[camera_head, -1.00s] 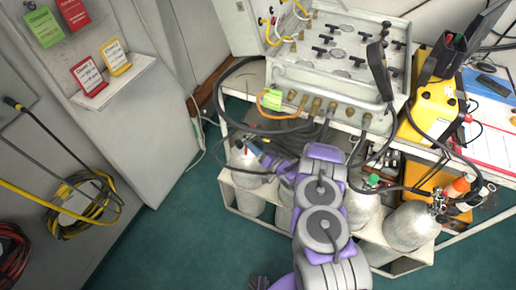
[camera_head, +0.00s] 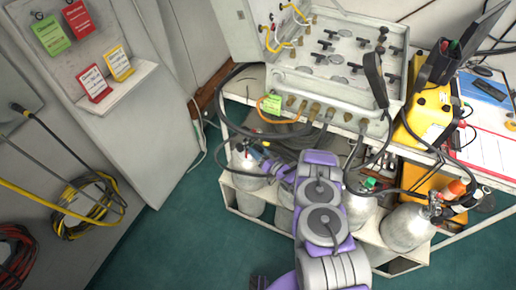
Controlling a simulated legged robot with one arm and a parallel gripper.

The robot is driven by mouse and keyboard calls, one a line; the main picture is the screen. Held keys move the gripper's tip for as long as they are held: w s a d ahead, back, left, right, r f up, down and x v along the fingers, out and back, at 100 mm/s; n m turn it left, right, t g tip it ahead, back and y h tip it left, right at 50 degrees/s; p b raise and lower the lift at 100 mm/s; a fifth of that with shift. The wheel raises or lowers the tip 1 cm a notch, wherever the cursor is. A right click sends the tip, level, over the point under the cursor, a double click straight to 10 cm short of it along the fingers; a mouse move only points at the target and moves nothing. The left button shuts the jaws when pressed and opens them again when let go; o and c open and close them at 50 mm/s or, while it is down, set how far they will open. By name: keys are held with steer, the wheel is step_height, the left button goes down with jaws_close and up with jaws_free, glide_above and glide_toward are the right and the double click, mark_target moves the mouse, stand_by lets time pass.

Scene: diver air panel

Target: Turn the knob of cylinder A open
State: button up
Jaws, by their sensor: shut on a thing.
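The leftmost grey gas cylinder (camera_head: 243,164) stands upright in the white rack under the panel, with a dark valve and a bit of red at its top. No letter A is readable on it. My gripper (camera_head: 258,154) reaches this valve from the right, its jaws shut at the height of the knob. The knob is small and mostly hidden by the jaws, so its turn angle cannot be seen. My purple and grey arm covers the cylinders in the middle. Another cylinder with a green top (camera_head: 360,205) stands right of the arm.
The air panel (camera_head: 335,75) with several black valve handles sits above the rack. Dark hoses (camera_head: 228,120) hang close around my gripper.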

steer(key=n+p, duration=0.3)
steer(key=shift+p, duration=0.35)
steer(key=shift+f+n+p, duration=0.1)
steer(key=shift+n+p, duration=0.25)
steer(key=shift+n, duration=0.05)
steer(key=o, duration=1.1)
steer(key=shift+c, duration=0.2)
steer(key=v, duration=1.7)
steer(key=shift+d+p, duration=0.2)
steer(key=shift+p, duration=0.2)
